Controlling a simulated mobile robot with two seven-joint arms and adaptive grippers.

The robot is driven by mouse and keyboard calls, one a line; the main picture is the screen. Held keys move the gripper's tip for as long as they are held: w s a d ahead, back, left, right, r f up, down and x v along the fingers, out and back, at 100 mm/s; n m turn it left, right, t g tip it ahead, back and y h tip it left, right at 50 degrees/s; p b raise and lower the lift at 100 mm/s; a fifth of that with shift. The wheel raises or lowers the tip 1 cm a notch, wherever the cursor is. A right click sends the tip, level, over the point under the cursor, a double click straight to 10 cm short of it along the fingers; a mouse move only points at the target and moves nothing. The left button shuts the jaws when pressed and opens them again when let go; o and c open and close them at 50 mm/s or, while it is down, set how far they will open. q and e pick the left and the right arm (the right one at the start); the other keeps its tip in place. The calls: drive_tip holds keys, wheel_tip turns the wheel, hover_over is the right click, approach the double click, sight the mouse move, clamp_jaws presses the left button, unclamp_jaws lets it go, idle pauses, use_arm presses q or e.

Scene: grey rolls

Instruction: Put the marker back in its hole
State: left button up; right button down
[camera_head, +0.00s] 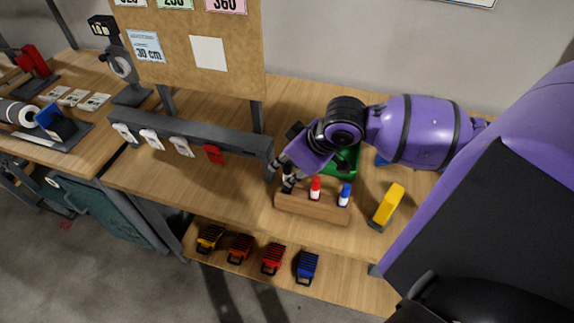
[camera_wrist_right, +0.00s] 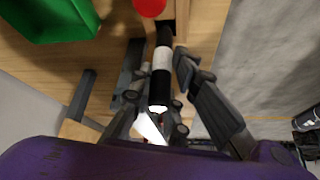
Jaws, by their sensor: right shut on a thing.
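The wooden marker block (camera_head: 312,208) lies near the front edge of the table. A red marker (camera_head: 315,188) and a blue marker (camera_head: 345,194) stand upright in it. My right gripper (camera_head: 280,178) is over the block's left end. In the right wrist view, my right gripper (camera_wrist_right: 160,75) is shut on a black marker with a white band (camera_wrist_right: 161,58). The marker's far end points toward the wood beside the red marker's cap (camera_wrist_right: 150,6). I cannot tell whether its tip is inside a hole. My left gripper is not in view.
A green bin (camera_wrist_right: 50,18) stands behind the block, partly hidden by my arm in the head view. A yellow object (camera_head: 389,204) stands right of the block. A grey rail (camera_head: 200,137) with several hanging items is at left. Clear tabletop lies left of the block.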

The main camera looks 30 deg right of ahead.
sight(287, 177)
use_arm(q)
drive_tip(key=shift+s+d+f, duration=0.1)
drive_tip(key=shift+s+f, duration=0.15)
use_arm(e)
drive_tip(key=shift+f, duration=0.55)
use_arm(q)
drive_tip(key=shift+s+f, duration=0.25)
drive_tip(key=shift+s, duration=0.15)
use_arm(e)
drive_tip(key=shift+f, duration=0.45)
use_arm(q)
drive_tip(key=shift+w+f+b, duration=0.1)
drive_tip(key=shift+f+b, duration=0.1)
drive_tip(key=shift+b, duration=0.15)
use_arm(e)
drive_tip(key=shift+f, duration=0.8)
drive_tip(key=c, duration=1.6)
unclamp_jaws()
drive_tip(key=shift+s+r, duration=0.1)
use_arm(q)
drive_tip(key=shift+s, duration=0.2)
use_arm(e)
drive_tip(key=shift+v, duration=5.9)
